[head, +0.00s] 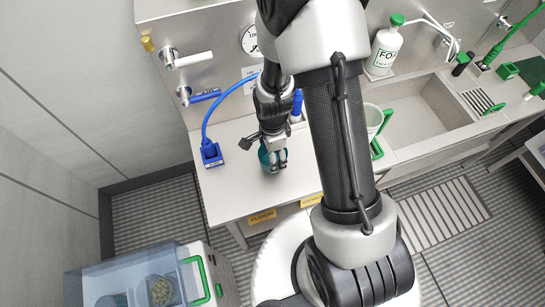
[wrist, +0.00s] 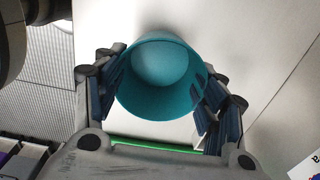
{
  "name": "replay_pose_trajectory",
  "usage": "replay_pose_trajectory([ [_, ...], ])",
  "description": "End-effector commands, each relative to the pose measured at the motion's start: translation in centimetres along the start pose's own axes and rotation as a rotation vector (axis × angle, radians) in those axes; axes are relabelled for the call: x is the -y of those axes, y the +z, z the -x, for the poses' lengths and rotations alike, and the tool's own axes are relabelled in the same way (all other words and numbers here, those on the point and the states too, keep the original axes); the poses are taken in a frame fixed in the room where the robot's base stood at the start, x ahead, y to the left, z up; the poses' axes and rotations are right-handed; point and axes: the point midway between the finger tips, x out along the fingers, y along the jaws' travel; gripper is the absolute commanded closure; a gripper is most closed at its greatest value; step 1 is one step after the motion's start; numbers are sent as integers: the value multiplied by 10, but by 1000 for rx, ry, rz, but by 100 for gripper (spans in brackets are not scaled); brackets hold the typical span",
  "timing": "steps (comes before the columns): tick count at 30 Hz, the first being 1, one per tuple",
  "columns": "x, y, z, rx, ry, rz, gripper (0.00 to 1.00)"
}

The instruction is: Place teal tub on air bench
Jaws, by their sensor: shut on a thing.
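The teal tub (wrist: 160,103) is round and open, and in the wrist view I look into its empty inside. My gripper (wrist: 158,82) is shut on it, with a dark finger on each side. In the head view the tub (head: 264,158) is mostly hidden behind my gripper (head: 274,160), which points down over the pale bench (head: 237,190) with the blue hose. I take this as the air bench. I cannot tell whether the tub touches the bench top or hangs just above it.
A blue hose (head: 207,118) runs to a blue block (head: 211,154) at the bench's left. A green-handled jug (head: 374,120) stands right, near the sink (head: 425,115). A white bottle (head: 383,50) stands behind. A bluish clear bin (head: 135,275) is lower left. The bench front is clear.

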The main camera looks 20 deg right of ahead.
Motion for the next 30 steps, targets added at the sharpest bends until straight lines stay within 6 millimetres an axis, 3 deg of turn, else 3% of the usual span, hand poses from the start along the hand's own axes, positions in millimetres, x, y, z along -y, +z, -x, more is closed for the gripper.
replay_pose_trajectory([
  [4,-1,0,-24,0,2,0,60],
  [16,0,0,-29,0,0,0,60],
  [17,0,0,-29,0,0,0,34],
  [25,0,0,-28,0,0,0,16],
  [30,0,0,-28,0,0,0,15],
])
